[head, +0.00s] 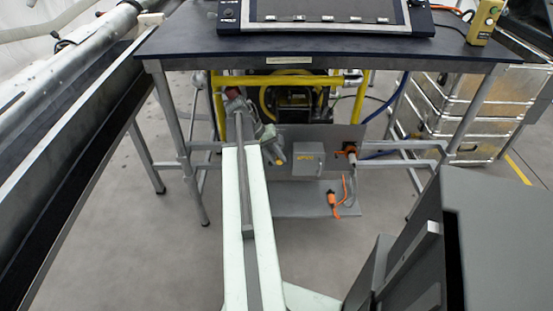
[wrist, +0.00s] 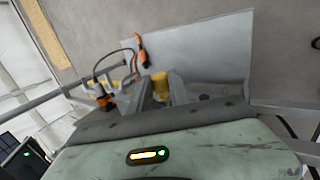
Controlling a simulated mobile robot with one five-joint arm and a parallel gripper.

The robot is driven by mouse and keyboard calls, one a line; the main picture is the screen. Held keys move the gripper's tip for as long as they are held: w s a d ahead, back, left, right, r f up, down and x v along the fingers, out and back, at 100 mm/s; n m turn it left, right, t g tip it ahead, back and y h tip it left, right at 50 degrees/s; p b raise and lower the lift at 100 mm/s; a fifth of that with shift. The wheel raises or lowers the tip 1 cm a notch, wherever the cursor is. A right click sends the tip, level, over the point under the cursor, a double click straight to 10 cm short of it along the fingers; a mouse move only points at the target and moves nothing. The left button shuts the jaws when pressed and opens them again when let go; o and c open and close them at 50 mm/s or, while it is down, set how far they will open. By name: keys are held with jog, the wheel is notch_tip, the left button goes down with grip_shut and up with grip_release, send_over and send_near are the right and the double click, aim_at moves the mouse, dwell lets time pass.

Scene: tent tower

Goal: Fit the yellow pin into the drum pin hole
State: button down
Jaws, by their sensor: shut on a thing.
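The yellow pin (wrist: 160,84) is short and stubby, and it sits between the two grey fingers of my gripper (wrist: 159,93) in the wrist view. My gripper is shut on it. In the head view my gripper (head: 272,148) is at the far end of my pale arm, below the table, with a small yellow end of the pin (head: 279,160) showing. It is in front of a grey upright panel. I cannot make out a drum or its pin hole for certain in either view.
A dark table (head: 330,47) stands above my arm on metal legs. A grey box (head: 308,158) and an orange connector (head: 350,154) are on the panel. An orange-handled item (head: 333,199) lies on the grey base plate (head: 290,205). Metal cases (head: 480,110) stand at right.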

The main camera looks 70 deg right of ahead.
jog(key=shift+w+d, duration=0.3)
jog(key=shift+d, duration=0.45)
jog(key=shift+w+d, duration=0.25)
jog(key=shift+d, duration=0.45)
jog(key=shift+w+d, duration=0.3)
jog(key=shift+d, duration=0.45)
jog(key=c, duration=1.1)
grip_release()
jog(key=shift+c, duration=0.2)
